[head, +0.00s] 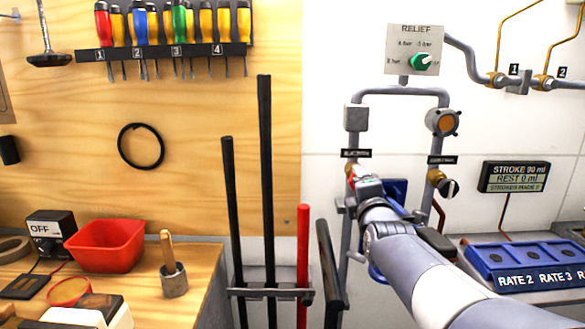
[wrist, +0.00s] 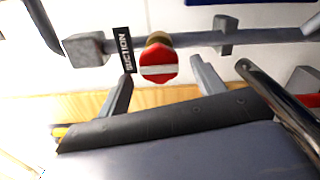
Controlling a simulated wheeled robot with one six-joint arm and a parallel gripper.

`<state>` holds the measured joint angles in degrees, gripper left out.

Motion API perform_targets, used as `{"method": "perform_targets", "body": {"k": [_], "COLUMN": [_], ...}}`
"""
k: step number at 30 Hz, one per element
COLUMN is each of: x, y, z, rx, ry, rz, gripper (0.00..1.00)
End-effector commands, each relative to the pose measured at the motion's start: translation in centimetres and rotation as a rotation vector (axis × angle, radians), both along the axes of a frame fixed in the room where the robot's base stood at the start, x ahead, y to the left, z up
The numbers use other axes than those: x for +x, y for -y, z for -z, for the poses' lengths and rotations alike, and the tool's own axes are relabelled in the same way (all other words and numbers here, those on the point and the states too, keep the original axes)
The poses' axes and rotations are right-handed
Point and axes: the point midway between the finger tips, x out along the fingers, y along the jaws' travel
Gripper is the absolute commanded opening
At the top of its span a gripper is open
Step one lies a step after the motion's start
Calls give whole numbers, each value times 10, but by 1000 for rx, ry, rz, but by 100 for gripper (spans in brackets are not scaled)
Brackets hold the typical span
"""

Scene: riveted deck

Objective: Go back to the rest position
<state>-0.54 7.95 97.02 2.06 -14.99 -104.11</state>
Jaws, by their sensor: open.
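My gripper (head: 364,182) is at the pipework on the white wall in the head view, with my arm reaching in from the lower right. In the wrist view my gripper (wrist: 162,70) is open, one finger on each side of a red valve knob (wrist: 158,58) with a white stripe. I see no clear contact between the fingers and the knob. A black SUCTION label (wrist: 125,50) is beside the knob on the grey pipe (wrist: 185,39). In the head view the knob is mostly hidden by my gripper; a bit of red (head: 351,174) shows.
A RELIEF panel (head: 415,50) with a green knob is above, and an orange-faced round fitting (head: 445,122) is close by. Tall black bars (head: 266,180) and a red bar (head: 303,265) stand left of my arm. A blue RATE box (head: 525,265) is at lower right.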

Motion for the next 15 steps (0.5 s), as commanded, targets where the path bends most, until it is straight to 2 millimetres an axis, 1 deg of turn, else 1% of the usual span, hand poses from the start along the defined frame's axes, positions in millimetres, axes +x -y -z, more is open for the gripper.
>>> {"method": "perform_targets", "body": {"k": [1,3,15], "x": [-9,-20,-79], "y": [0,0,0], "z": [0,0,0], "rx": [0,0,-1], "ry": [2,2,2], "rz": [0,0,0], "gripper": [65,65,65]}}
